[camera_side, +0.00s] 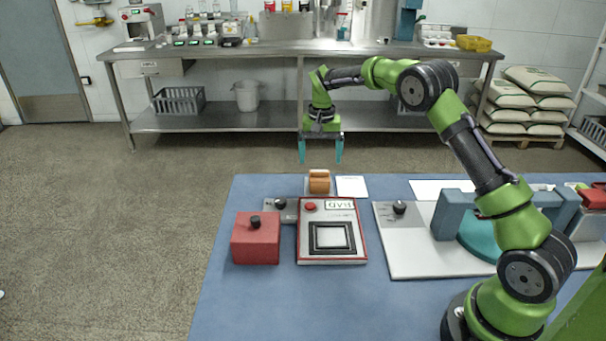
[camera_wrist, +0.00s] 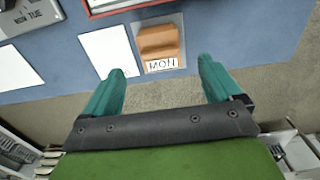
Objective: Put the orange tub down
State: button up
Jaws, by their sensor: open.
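The orange tub (camera_side: 319,184) stands upright near the far edge of the blue table, on a small grey plate. In the wrist view the orange tub (camera_wrist: 158,42) sits on that grey plate, with a white lettered label (camera_wrist: 162,65) at its edge. My gripper (camera_side: 320,160) hangs above the tub, fingers pointing down, apart from it. Its teal fingers are open with nothing between them. In the wrist view my gripper (camera_wrist: 162,68) shows both fingertips spread wider than the tub.
A white card (camera_side: 351,187) lies right of the tub. A panel with a red button (camera_side: 310,208) stands nearer the camera, beside a red box (camera_side: 255,243) with a black knob. A white board (camera_side: 415,264) is to the right. The blue table's front left is bare.

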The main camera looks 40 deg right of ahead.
jog(key=s+a+r+n+t, duration=0.1)
jog(key=s+a+r, duration=0.25)
jog(key=r, duration=0.25)
jog(key=s+a+r+n+t+y, duration=0.1)
jog(key=s+a+r, duration=0.1)
jog(key=s+r, duration=0.35)
jog(key=s+a+r+t, duration=0.1)
jog(key=s+a+r, duration=0.2)
jog(key=r, duration=0.3)
jog(key=s+a+f+n+t, duration=0.1)
jog(key=s+a+t, duration=0.1)
jog(key=s, duration=0.7)
jog(key=s+a+f+n+t+y, duration=0.1)
jog(key=s+a+n+t, duration=0.1)
jog(key=s+a, duration=0.3)
jog(key=s, duration=0.4)
jog(key=shift+a+f, duration=0.15)
jog(key=shift+f, duration=0.05)
jog(key=shift+c, duration=0.4)
